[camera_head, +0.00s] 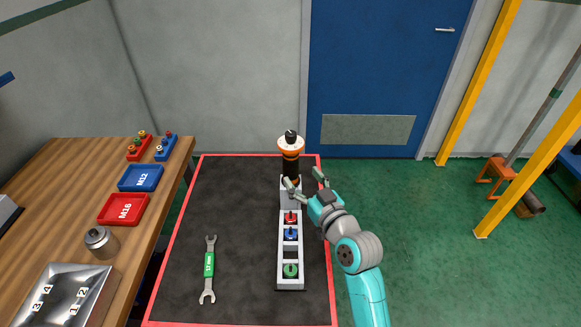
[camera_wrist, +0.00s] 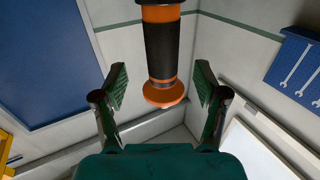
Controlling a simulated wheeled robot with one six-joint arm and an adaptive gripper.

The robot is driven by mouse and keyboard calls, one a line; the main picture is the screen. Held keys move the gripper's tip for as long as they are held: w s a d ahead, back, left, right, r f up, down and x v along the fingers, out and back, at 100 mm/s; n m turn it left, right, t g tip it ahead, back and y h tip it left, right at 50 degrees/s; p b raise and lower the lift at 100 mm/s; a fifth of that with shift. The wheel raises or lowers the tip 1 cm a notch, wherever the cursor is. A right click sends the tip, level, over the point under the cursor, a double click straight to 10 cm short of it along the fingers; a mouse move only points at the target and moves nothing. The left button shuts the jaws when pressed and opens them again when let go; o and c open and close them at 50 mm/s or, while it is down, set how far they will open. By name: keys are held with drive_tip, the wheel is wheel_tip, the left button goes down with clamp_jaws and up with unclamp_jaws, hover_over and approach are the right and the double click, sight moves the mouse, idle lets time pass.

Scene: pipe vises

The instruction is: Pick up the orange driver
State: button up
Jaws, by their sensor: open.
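The orange driver (camera_head: 291,148) stands upright at the back of the black mat, with a black grip, orange bands and a white and black top. Its lower end is partly hidden behind the grey block and my gripper in the head view. In the wrist view the driver (camera_wrist: 162,45) hangs down from the top edge, its black grip and orange flange between and beyond my fingers. My gripper (camera_head: 306,181) is open and empty, with its fingers spread at the driver's lower part. In the wrist view my gripper (camera_wrist: 162,88) shows a clear gap on both sides of the driver.
A grey rack (camera_head: 290,254) with red, blue and green round pieces stands in front of the driver. A green wrench (camera_head: 209,268) lies left on the mat (camera_head: 235,210). A wooden bench (camera_head: 65,165) holds red and blue trays and a metal box. A blue door stands behind.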

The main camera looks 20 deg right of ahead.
sight(294, 167)
drive_tip(key=shift+w+a+r, duration=0.1)
drive_tip(key=shift+w+a, duration=0.1)
drive_tip(key=shift+w, duration=0.9)
drive_tip(key=shift+w+a+r, duration=0.1)
drive_tip(key=shift+w+a, duration=0.15)
drive_tip(key=shift+w, duration=0.8)
drive_tip(key=shift+w+a, duration=0.2)
drive_tip(key=shift+w, duration=0.9)
clamp_jaws()
drive_tip(key=shift+r, duration=0.1)
